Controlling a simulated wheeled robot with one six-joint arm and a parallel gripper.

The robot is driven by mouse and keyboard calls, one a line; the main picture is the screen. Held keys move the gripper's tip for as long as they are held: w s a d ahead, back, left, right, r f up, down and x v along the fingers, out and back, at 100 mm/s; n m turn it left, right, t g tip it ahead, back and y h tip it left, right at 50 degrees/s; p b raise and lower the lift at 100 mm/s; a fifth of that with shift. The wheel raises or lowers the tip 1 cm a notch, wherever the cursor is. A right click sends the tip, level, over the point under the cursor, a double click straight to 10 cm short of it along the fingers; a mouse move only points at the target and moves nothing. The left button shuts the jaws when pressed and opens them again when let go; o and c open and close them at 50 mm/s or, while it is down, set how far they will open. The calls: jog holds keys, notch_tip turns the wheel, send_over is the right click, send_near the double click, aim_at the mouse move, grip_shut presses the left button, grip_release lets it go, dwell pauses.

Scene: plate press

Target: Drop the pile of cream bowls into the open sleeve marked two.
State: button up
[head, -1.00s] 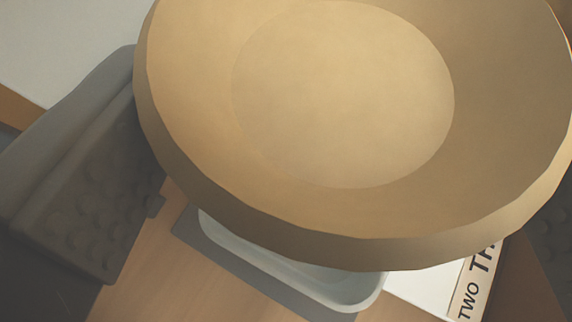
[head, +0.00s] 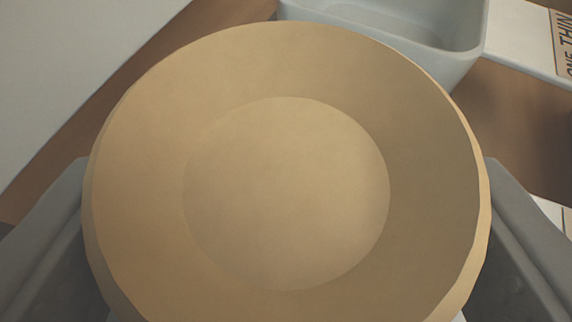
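A large round cream bowl (head: 285,195), seen from above, fills the middle of the head view. It hides whatever is under it, so I cannot tell how many bowls are in the pile. My gripper (head: 287,262) has one grey finger at the bowl's left side and one at its right. The fingertips are hidden behind the bowl's rim, so I cannot tell whether they touch or grip it. The sleeve marked two is not seen.
A pale grey open container (head: 470,55) stands just beyond the bowl at the top. A label (head: 565,40) reading "ONE THIN", cut off, lies at the upper right. A pale surface (head: 60,70) fills the upper left. Brown wood shows between.

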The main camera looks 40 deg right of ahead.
jog(key=o, duration=0.9)
jog(key=shift+f, duration=0.1)
jog(key=shift+c, duration=0.2)
jog(key=shift+s+a+r, duration=0.2)
jog(key=shift+r, duration=0.05)
jog(key=v, duration=1.1)
jog(key=shift+s, duration=0.25)
jog(key=shift+a+r, duration=0.1)
